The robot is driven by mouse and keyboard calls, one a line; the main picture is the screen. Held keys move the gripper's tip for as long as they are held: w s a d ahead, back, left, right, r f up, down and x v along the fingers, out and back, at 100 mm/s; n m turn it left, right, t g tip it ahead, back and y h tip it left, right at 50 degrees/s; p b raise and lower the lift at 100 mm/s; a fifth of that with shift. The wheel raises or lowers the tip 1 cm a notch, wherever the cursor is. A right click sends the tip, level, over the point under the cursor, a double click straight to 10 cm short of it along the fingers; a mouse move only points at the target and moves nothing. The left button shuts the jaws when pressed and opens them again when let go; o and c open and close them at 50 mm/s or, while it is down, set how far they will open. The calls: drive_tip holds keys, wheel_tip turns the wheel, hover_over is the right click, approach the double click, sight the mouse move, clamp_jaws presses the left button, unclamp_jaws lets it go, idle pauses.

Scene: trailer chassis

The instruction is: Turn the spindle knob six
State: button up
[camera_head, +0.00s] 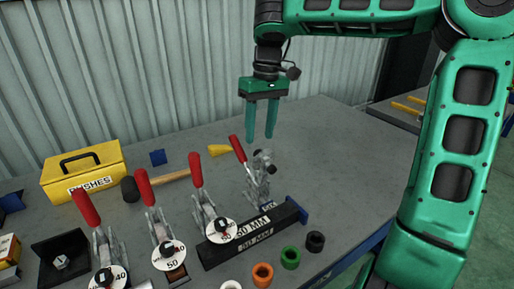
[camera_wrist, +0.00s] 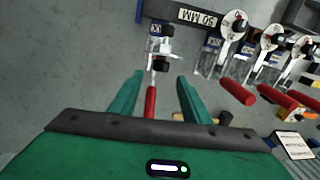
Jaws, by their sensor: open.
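No knob clearly marked six can be read. Several red-handled toggle clamps stand in a row, some with white dials; one dial (camera_head: 168,254) seems to read 50, and the dial nearest the bar (camera_head: 221,230) is too small to read surely. The rightmost clamp (camera_head: 260,180) has a raised red handle (camera_head: 238,148) and a dark-tipped spindle, with no dial face visible. My gripper (camera_head: 259,137) is open and empty, pointing down above this clamp. In the wrist view, the clamp body (camera_wrist: 160,47) lies beyond my open fingers (camera_wrist: 160,75), its red handle (camera_wrist: 150,102) showing between them.
A black bar (camera_head: 235,244) marked in MM lies beside the clamps. Orange (camera_head: 263,275), green (camera_head: 290,257) and black (camera_head: 315,241) rings sit near the front edge. A yellow bushes box (camera_head: 84,171) and a hammer (camera_head: 165,181) lie behind. The table's right side is clear.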

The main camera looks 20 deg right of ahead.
drive_tip(key=shift+s+a+f, duration=0.1)
drive_tip(key=shift+a+f, duration=0.05)
drive_tip(key=shift+f, duration=1.25)
drive_tip(key=shift+s+a+f, duration=0.1)
drive_tip(key=shift+a+f, duration=0.05)
drive_tip(key=shift+f, duration=1.2)
drive_tip(key=shift+c, duration=0.6)
drive_tip(key=c, duration=0.9)
